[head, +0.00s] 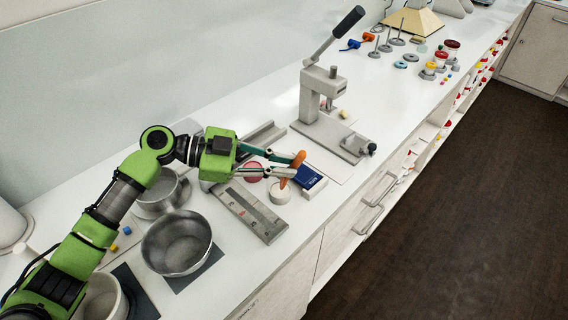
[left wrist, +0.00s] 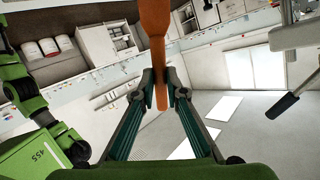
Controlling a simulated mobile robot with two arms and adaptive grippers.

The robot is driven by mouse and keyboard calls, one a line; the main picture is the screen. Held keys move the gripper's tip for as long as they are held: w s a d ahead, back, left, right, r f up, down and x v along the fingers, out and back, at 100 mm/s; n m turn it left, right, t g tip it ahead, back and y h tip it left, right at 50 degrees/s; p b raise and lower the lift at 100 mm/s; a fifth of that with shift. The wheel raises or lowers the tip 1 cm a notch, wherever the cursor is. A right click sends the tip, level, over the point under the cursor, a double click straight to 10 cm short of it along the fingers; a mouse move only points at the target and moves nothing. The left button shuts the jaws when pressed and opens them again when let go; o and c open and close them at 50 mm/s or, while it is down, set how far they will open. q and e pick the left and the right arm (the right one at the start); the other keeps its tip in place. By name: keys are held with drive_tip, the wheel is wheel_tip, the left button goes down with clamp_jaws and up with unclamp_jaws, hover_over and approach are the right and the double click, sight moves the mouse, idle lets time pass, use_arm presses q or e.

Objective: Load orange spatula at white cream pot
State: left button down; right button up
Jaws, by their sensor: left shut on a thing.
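My left gripper (head: 293,166) is shut on the orange spatula (head: 299,158) and holds it above the counter. In the left wrist view the spatula (left wrist: 155,22) stands between the two fingertips (left wrist: 161,88), its wide part toward the top of the picture. The small round white cream pot (head: 279,194) stands on the counter just below the gripper. The spatula's lower end shows close above the pot's rim in the head view; I cannot tell whether they touch. My right gripper is not in view.
A dark blue box (head: 307,178) stands right beside the pot, and a pink round thing (head: 254,171) lies behind it. A grey slotted plate (head: 247,212) and a metal pot (head: 177,244) are to the left. A lever press (head: 322,100) stands behind to the right.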

use_arm(q)
drive_tip(key=shift+f+b, duration=0.4)
drive_tip(key=shift+b, duration=0.15)
idle(0.6)
drive_tip(key=shift+f+b, duration=0.35)
drive_tip(key=shift+b, duration=0.15)
wheel_tip(320, 180, up, 6)
drive_tip(key=p, duration=0.1)
drive_tip(key=shift+p, duration=0.3)
idle(0.7)
idle(0.5)
